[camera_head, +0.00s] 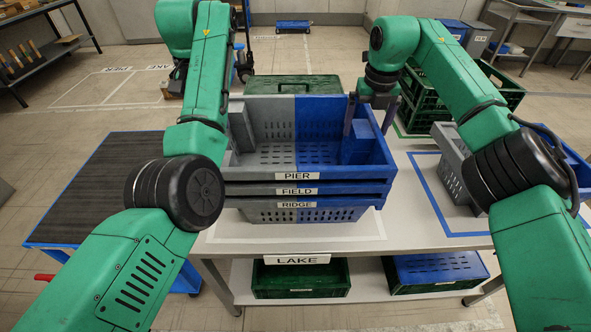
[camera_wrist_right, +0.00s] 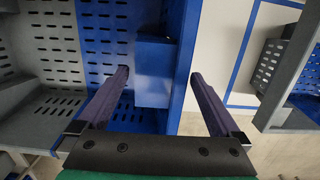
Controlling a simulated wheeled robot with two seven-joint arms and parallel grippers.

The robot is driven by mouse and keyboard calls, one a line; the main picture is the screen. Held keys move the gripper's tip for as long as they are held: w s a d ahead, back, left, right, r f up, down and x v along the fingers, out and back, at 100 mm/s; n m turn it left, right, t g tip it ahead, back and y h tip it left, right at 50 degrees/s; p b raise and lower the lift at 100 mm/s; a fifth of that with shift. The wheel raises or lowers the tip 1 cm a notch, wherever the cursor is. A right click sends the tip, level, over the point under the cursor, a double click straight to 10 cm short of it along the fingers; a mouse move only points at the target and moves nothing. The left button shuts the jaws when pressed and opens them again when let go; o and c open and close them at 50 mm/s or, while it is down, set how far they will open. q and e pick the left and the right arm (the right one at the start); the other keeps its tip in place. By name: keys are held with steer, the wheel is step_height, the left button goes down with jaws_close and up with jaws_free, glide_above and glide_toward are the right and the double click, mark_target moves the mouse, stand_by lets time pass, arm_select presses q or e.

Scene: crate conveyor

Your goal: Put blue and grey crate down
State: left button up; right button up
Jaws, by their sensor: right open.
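The blue and grey crate (camera_head: 340,176), labelled PIER, sits level on top of a stack on the table; its left half is grey and its right half blue. Similar crates labelled FIELD (camera_head: 340,190) and RIDGE (camera_head: 340,213) are beneath it. My right gripper (camera_head: 370,118) is open, its fingers on either side of the crate's blue right wall. The right wrist view shows one finger inside the crate (camera_wrist_right: 105,55) and one outside, with gaps to the wall. My left gripper's fingers do not show; the left forearm covers that area.
The stack stands on a light table (camera_head: 410,235). A dark-topped cart (camera_head: 100,185) stands left. Crates lie on the shelf below, labelled LAKE (camera_head: 298,260).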

steer(key=shift+s+r, duration=0.1)
steer(key=shift+s, duration=0.05)
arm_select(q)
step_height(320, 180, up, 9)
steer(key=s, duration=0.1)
arm_select(e)
step_height(320, 180, up, 12)
steer(key=s, duration=0.1)
steer(key=shift+s, duration=0.2)
steer(key=shift+d, duration=0.1)
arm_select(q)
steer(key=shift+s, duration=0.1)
